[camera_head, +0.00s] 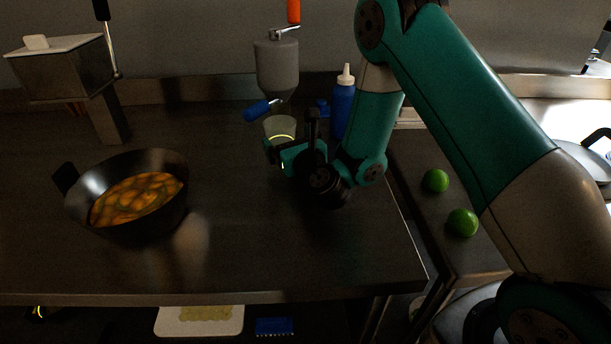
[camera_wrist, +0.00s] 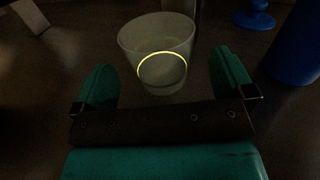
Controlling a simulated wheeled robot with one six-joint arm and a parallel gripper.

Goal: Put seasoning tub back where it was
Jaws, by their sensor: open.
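A pale translucent tub (camera_head: 280,128), which I take to be the seasoning tub, stands upright on the steel counter below the grey hand-cranked dispenser (camera_head: 277,68). It shows in the wrist view (camera_wrist: 157,36) with a glowing yellow ring on its near side. My gripper (camera_head: 280,152) is low over the counter, just in front of the tub. In the wrist view its two teal fingers (camera_wrist: 163,76) are spread wide, with the tub between and slightly beyond them. I see no finger pressed on the tub. The tub's contents cannot be made out.
A blue bottle (camera_head: 342,108) with a white cap stands close right of the tub. A dark pan (camera_head: 160,225) of orange-green food sits at left, near a metal box dispenser (camera_head: 62,72). Two limes (camera_head: 435,181) lie on the right side counter. The counter's front middle is clear.

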